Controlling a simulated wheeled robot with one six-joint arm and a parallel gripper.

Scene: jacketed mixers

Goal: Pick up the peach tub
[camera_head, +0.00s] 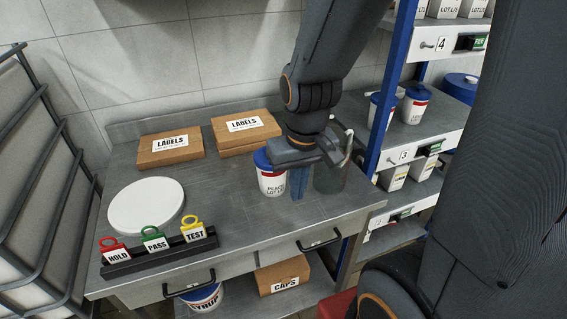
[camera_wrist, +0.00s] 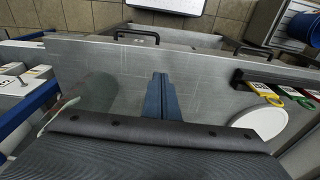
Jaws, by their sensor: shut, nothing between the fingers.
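The peach tub (camera_head: 270,180) is white with a blue lid, a red band and a label reading PEACH LOT. It stands upright on the steel bench in the head view. My gripper (camera_head: 298,186) points down just right of the tub, with its blue fingers together and empty. The gripper body overlaps the tub's right upper side in this view; I cannot tell if they touch. In the wrist view my gripper (camera_wrist: 163,96) shows shut fingers over bare bench, and the tub is not visible there.
A dark translucent jug (camera_head: 330,178) with a pale handle stands right of my fingers. Two LABELS boxes (camera_head: 170,147) lie at the back. A white round disc (camera_head: 146,205) and a tag rack (camera_head: 160,256) are on the left. A shelf rack (camera_head: 398,150) stands right.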

